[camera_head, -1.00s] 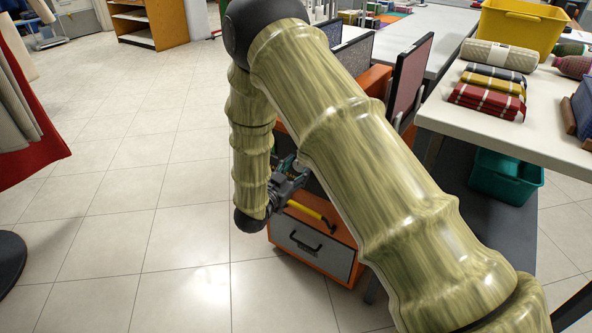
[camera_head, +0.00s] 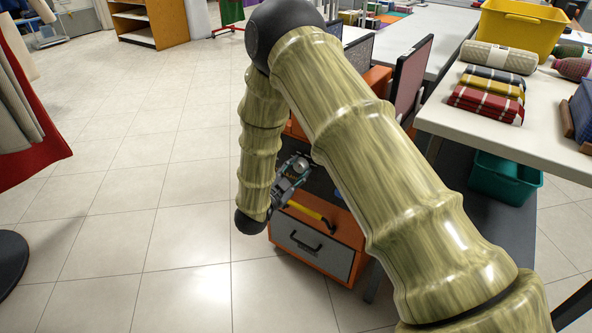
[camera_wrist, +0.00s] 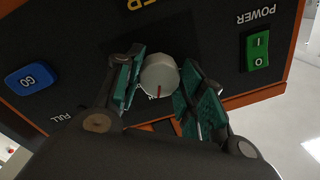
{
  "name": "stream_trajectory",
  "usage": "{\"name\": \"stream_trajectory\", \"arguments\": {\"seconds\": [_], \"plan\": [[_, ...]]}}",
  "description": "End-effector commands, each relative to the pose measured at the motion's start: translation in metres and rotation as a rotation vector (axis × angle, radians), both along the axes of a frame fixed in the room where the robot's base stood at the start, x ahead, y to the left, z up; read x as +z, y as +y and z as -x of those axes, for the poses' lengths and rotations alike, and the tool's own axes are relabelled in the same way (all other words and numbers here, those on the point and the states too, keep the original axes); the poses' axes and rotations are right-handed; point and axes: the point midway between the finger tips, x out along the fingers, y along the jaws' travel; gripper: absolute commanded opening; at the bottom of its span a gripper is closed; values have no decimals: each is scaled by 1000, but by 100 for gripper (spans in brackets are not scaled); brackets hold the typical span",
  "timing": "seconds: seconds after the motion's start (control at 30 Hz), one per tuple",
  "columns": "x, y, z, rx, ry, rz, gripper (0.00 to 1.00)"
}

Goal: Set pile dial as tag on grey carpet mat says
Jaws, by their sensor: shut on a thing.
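A light grey round dial (camera_wrist: 159,75) with a red pointer line sits on a dark control panel (camera_wrist: 205,25) in the wrist view. The red line points toward the bottom of that picture. My gripper (camera_wrist: 158,85) has its teal finger pads on both sides of the dial, shut on it. The lettering around the dial is mostly covered by the fingers; the word FULL shows upside down at lower left. In the head view my gripper (camera_head: 298,170) is at the orange machine (camera_head: 345,228), partly behind my arm. I cannot make out a grey carpet mat or its tag.
A blue GO button (camera_wrist: 30,79) and a green POWER switch (camera_wrist: 257,51) flank the dial. A yellow handle (camera_head: 308,212) and a grey drawer (camera_head: 308,248) are below my gripper. A white table (camera_head: 450,118) with folded cloths stands right.

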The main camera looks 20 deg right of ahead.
Motion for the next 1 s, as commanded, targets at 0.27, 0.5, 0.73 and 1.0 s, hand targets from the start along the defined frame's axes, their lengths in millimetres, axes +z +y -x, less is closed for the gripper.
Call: {"name": "stream_trajectory", "arguments": {"seconds": [0.27, 0.5, 0.73, 1.0], "plan": [[-1, 0, 1, 0, -4, -5, 15], [-1, 0, 0, 0, -3, -4, 61], [-1, 1, 0, 0, -5, -4, 61], [-1, 17, 14, 1, -4, -5, 61]]}}
